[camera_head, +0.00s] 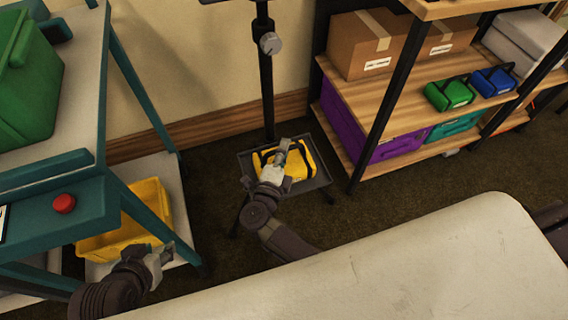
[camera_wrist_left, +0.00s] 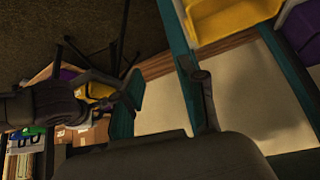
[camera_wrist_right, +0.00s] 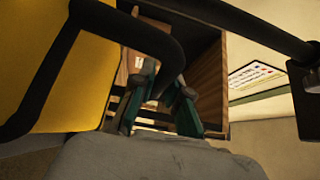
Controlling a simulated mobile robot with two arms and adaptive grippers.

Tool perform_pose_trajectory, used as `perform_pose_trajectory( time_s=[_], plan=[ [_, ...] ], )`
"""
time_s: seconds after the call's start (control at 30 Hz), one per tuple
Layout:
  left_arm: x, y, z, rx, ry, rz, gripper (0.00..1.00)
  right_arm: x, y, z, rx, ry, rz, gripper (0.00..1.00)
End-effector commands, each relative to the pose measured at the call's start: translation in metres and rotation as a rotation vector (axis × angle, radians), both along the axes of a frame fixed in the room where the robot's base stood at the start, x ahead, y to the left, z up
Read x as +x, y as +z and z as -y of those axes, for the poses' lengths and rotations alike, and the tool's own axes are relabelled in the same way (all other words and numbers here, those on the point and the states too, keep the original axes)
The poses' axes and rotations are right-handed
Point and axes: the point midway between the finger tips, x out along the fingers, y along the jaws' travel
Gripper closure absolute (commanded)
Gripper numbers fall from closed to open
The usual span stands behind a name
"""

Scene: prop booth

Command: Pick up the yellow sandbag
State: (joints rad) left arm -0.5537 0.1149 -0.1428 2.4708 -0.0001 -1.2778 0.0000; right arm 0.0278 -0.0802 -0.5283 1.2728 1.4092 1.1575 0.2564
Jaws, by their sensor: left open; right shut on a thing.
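The yellow sandbag (camera_head: 299,164) with black straps is at the small grey tray (camera_head: 318,184) of a black stand in the head view. I cannot tell whether it rests on the tray or is slightly above it. My right gripper (camera_head: 282,147) is over the bag and shut on its black handle. In the right wrist view the bag (camera_wrist_right: 85,85) fills the left side, and its handle loops down between the fingers (camera_wrist_right: 158,105). My left gripper (camera_head: 165,252) is open and empty, beside the teal cart, well away from the bag.
A teal cart (camera_head: 130,215) with a yellow bin (camera_head: 150,197) and a green bin (camera_head: 28,85) stands left. A wooden shelf (camera_head: 345,85) at right holds cardboard boxes, purple and teal bins, and green and blue bags. A pale surface (camera_head: 400,270) fills the foreground.

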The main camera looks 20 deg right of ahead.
Motion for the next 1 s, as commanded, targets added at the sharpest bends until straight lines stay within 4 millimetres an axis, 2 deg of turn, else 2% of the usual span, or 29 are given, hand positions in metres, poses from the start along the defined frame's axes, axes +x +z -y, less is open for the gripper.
perform_pose_trajectory(
  time_s=[0.67, 1.0],
  plan=[
    [-0.002, 0.000, -0.002, 0.009, -0.001, -0.013, 0.59, 0.001, 0.007, 0.000, -0.002, -0.001, 0.008, 1.00],
    [-0.044, -0.012, -0.015, 0.050, 0.019, -0.224, 0.59, 0.002, 0.027, 0.000, 0.000, -0.001, 0.009, 1.00]
  ],
)
